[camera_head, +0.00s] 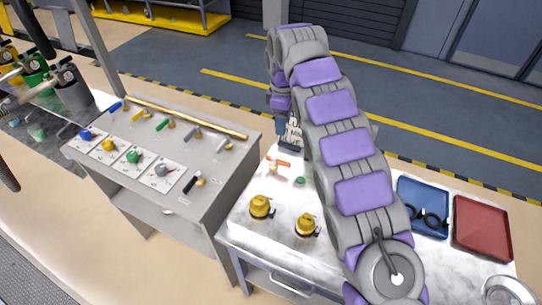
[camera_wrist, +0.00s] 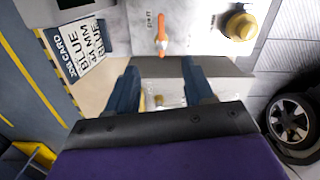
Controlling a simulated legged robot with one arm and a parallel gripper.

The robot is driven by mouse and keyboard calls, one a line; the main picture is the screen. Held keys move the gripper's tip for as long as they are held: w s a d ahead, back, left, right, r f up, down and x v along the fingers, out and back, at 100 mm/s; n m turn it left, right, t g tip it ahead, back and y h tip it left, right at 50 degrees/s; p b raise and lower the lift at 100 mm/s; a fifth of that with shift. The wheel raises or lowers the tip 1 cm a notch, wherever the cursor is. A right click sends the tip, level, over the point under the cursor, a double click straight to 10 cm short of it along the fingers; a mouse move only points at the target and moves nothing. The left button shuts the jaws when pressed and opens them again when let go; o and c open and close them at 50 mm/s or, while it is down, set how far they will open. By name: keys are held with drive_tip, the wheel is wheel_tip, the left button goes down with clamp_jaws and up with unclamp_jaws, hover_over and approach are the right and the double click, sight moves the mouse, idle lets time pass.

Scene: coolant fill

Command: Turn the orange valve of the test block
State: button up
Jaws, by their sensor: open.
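The orange valve (camera_head: 277,162) is a small lever handle on the pale test block (camera_head: 285,184). In the wrist view the orange valve (camera_wrist: 161,36) points along the picture's vertical, with small printed labels beside it. My gripper (camera_wrist: 161,84) is open, and its two dark fingers are apart with no object held between them. The valve shows just beyond the fingertips, roughly centred between them; I see no contact. In the head view my gripper (camera_head: 289,136) is just behind the valve, partly hidden by my arm.
A job card (camera_wrist: 76,45) lies left in the wrist view. Blue (camera_head: 424,206) and red (camera_head: 482,228) trays stand right. A panel (camera_head: 225,165) with coloured valves stands left.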

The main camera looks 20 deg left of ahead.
sight(273, 157)
drive_tip(key=shift+n, duration=0.6)
drive_tip(key=a+f+b, duration=0.1)
drive_tip(key=f, duration=0.5)
drive_tip(key=a+f+b, duration=0.1)
drive_tip(key=f, duration=0.5)
drive_tip(key=a+f+b, duration=0.1)
drive_tip(key=f, duration=0.5)
drive_tip(key=shift+f+b, duration=0.4)
drive_tip(key=shift+r, duration=0.1)
clamp_jaws()
